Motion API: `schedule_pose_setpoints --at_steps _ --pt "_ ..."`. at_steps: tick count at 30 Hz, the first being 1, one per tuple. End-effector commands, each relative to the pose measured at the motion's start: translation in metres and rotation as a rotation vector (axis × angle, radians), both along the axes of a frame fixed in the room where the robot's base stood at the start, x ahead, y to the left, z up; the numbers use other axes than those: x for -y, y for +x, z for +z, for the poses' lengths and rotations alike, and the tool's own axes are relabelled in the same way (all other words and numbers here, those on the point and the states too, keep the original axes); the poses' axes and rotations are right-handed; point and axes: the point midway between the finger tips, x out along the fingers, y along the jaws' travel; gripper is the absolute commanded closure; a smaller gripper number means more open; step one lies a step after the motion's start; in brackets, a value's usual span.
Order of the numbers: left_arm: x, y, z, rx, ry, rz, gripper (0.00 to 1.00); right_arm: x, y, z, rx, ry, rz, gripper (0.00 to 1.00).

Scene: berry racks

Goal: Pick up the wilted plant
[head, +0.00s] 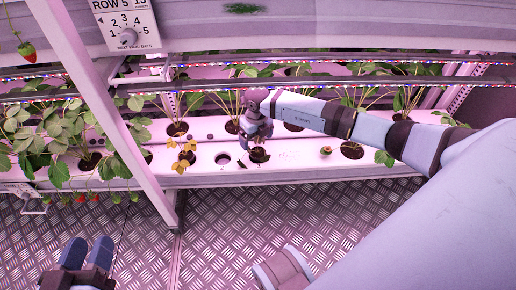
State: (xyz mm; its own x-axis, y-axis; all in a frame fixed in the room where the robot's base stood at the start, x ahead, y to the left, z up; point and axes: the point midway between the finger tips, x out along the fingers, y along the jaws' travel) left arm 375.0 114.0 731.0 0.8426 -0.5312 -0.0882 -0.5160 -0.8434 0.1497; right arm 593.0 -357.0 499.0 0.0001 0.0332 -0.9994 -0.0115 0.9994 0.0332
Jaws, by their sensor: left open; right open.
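A wilted plant (187,147) with yellow-brown leaves droops low over the white planting channel, left of my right gripper. My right gripper (257,141) is open and points down over the channel, just above a dark planting hole (259,155). I cannot tell whether anything lies between its fingers. My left gripper (87,254) is open at the lower left, in front of the rack and well away from the plants.
The white channel (300,166) also has an empty-looking hole (222,159). Green plants (75,140) crowd the left. A slanting white post (110,110) stands between the left and middle bays. LED strips cross above the plants. The metal floor (225,220) in front is clear.

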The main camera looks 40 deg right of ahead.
Motion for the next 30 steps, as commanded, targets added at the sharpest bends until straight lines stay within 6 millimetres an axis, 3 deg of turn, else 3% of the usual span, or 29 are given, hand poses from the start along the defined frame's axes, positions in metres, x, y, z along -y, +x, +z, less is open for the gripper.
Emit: schedule_pose_setpoints --at_steps 3,11,19,27,30 --pt "-0.001 0.001 -0.003 0.024 0.009 -0.003 0.57 0.009 0.003 -0.01 -0.001 -0.037 -0.006 0.1" --pt "-0.005 0.008 -0.002 0.102 0.053 0.0 0.57 0.009 0.003 -0.033 -0.001 -0.035 -0.006 0.1" --pt "-0.013 0.02 0.0 0.255 0.141 0.007 0.57 0.01 0.005 -0.073 -0.002 -0.034 -0.006 0.1" --pt "-0.014 0.021 0.005 0.276 0.154 0.01 0.57 0.011 0.005 -0.075 0.0 -0.035 -0.005 0.1" --pt "-0.013 0.021 0.004 0.276 0.153 0.01 0.57 0.011 0.005 -0.075 0.0 -0.034 -0.005 0.31"
